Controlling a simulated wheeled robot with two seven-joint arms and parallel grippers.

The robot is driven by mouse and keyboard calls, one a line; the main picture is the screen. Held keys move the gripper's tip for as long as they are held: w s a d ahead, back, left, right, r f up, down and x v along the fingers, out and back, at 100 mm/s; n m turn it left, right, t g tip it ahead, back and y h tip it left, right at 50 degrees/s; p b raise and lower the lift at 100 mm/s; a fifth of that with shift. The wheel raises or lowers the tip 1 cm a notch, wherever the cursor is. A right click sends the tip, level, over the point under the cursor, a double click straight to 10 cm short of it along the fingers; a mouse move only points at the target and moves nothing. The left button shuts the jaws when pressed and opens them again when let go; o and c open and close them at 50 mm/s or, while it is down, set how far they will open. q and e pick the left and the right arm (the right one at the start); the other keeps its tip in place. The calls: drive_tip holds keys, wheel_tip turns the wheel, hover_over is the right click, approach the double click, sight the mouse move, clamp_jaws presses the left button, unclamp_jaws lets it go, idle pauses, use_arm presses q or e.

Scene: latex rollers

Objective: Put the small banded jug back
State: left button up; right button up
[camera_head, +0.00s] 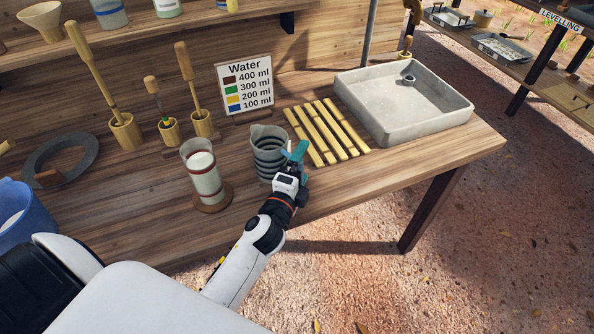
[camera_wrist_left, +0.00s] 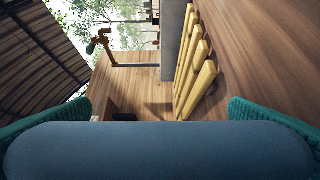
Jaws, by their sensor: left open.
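The small grey banded jug (camera_head: 265,155), with dark bands round its body, stands upright on the wooden table in front of the water sign. My left gripper (camera_head: 294,155) is at the jug's right side, its teal fingers close to it. In the left wrist view, a smooth blue-grey part, seemingly of the jug (camera_wrist_left: 160,150), spans the space between the open teal fingers of my left gripper (camera_wrist_left: 160,118). Whether a finger touches the jug cannot be told. My right gripper is not in view.
A glass of white liquid (camera_head: 204,174) stands on a round coaster left of the jug. Yellow wooden slats (camera_head: 325,130) lie right of it, beyond them a grey tray (camera_head: 440,121). The water sign (camera_head: 245,86) stands behind. A blue bucket (camera_head: 22,218) is at far left.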

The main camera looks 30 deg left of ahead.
use_arm(q)
drive_tip(key=s, duration=0.3)
drive_tip(key=s+b, duration=0.1)
drive_tip(key=s, duration=0.3)
drive_tip(key=s+d+b, duration=0.1)
drive_tip(key=s, duration=0.2)
drive_tip(key=shift+s, duration=0.15)
drive_tip(key=shift+s+r, duration=0.1)
drive_tip(key=shift+s, duration=0.65)
